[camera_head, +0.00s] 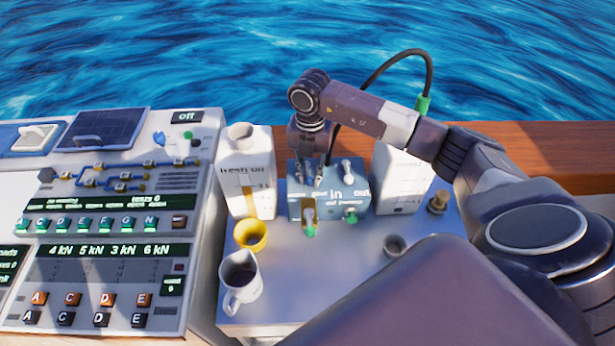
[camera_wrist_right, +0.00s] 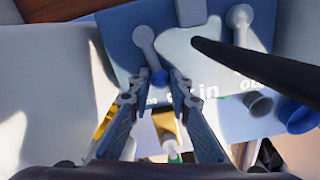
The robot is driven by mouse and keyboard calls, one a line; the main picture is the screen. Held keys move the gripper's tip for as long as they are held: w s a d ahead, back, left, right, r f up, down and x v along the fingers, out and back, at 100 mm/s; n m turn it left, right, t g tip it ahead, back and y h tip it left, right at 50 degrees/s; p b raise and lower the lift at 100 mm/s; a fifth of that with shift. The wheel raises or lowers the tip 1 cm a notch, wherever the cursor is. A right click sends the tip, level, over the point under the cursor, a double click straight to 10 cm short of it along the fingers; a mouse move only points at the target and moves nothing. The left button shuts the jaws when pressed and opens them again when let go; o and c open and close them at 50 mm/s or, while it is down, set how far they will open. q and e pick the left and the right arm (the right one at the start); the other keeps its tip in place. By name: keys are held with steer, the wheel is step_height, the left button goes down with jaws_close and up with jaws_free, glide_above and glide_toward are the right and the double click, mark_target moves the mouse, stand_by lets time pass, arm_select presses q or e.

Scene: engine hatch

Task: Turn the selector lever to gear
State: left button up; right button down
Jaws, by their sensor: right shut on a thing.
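The blue box (camera_head: 330,197) stands on the white bench. It has small levers on top and white lettering that includes "in" and "out". My right gripper (camera_head: 311,178) reaches down onto the box's upper left part. In the right wrist view its fingers (camera_wrist_right: 160,80) are shut around the blue end of a grey lever (camera_wrist_right: 147,48), which slants down from its round pivot. A second grey lever (camera_wrist_right: 240,25) stands to the right and also shows in the head view (camera_head: 346,166). The label beside the held lever is mostly hidden. My left gripper is out of view.
A white "fresh oil" carton (camera_head: 250,170) stands close left of the box, and another white carton (camera_head: 405,180) stands right. A yellow cup (camera_head: 250,236) and a white mug (camera_head: 240,282) sit in front left. A black cable (camera_wrist_right: 255,65) crosses the wrist view.

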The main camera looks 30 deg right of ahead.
steer(key=d+n+b, duration=0.1)
steer(key=n, duration=0.1)
steer(key=d+n+b, duration=0.1)
steer(key=n+b, duration=0.1)
steer(key=shift+s+f, duration=0.1)
steer(key=shift+s, duration=0.1)
steer(key=d+n+b, duration=0.1)
steer(key=n+b, duration=0.1)
steer(key=shift+d+n, duration=0.1)
steer(key=shift+n, duration=0.2)
steer(key=shift+w+d+n, duration=0.1)
steer(key=shift+d+n, duration=0.1)
steer(key=shift+n, duration=0.3)
steer(key=shift+r, duration=0.2)
steer(key=c, duration=1.8)
jaws_free()
steer(key=shift+o, duration=0.2)
step_height(320, 180, up, 12)
steer(key=shift+f, duration=0.1)
